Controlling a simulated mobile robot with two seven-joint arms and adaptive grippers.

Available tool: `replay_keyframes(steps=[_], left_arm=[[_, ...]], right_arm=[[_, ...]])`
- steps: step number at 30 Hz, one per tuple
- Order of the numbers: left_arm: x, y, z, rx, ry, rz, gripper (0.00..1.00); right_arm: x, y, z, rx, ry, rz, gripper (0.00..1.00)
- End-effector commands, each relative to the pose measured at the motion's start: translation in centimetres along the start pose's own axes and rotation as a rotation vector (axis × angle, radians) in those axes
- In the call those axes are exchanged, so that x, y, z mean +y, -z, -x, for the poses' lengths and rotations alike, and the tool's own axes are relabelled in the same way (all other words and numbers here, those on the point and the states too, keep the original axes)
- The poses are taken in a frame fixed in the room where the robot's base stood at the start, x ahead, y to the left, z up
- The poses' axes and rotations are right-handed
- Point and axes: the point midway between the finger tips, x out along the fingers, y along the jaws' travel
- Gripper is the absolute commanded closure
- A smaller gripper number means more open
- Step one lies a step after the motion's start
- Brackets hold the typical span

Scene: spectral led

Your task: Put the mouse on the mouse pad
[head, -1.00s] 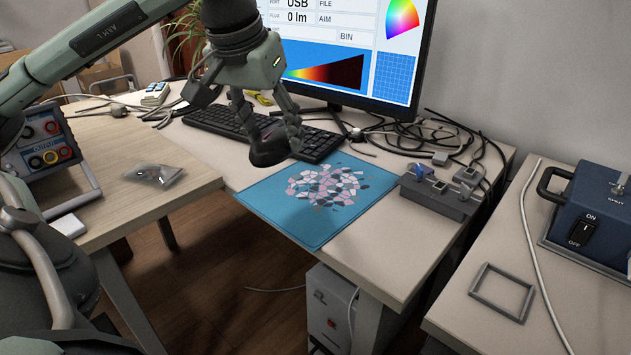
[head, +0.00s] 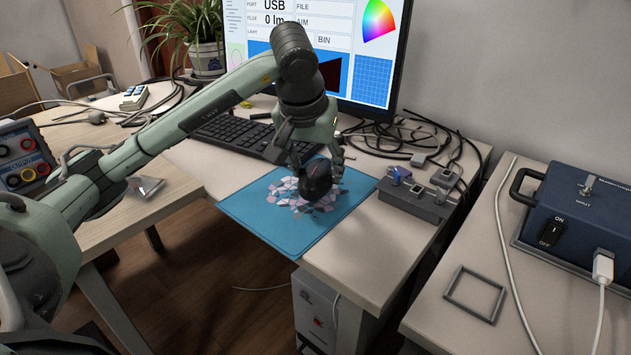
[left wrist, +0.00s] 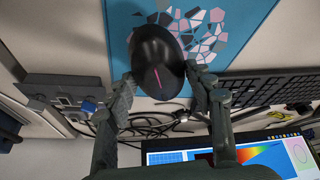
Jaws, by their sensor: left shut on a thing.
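The black mouse (head: 316,179) is held between the fingers of my left gripper (head: 316,164), over the blue mouse pad (head: 258,228) with its pale mosaic pattern. In the left wrist view the mouse (left wrist: 150,55) sits between the two fingertips (left wrist: 160,80), with the mouse pad (left wrist: 245,15) behind it. The gripper is shut on the mouse. I cannot tell whether the mouse touches the pad. The gripper and mouse hide part of the mosaic. My right gripper does not show.
A keyboard (head: 235,135) and a monitor (head: 372,90) stand behind the pad. A grey device (head: 415,200) and loose cables (head: 440,135) lie to its right. A blue box (head: 590,215) and a grey frame (head: 474,295) sit on the right table. The desk's front right is bare.

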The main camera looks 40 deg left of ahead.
Motion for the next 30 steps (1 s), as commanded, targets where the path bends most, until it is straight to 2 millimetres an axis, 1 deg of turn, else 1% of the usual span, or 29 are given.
replay_keyframes(steps=[3, 7, 18, 22, 23, 27, 30], left_arm=[[0.0, -0.9, -1.9, -0.007, 0.001, -0.001, 0.78], [0.0, -1.4, -3.2, -0.004, 0.0, 0.0, 0.78], [0.0, -1.5, -3.5, 0.0, 0.0, 0.0, 0.78], [-0.1, -1.6, -3.7, 0.0, 0.0, 0.0, 0.78], [-0.1, -1.6, -3.6, -0.001, 0.0, 0.0, 0.44], [-0.1, -1.6, -3.6, -0.001, 0.0, 0.0, 0.27], [-0.1, -1.6, -3.6, -0.001, 0.0, 0.0, 0.27]], right_arm=[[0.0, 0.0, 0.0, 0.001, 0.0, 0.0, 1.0], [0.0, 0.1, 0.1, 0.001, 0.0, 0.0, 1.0], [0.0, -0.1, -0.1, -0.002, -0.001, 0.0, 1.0], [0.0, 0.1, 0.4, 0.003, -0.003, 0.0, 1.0], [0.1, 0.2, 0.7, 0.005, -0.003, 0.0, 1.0], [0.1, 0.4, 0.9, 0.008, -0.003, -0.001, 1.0], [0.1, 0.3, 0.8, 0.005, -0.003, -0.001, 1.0]])
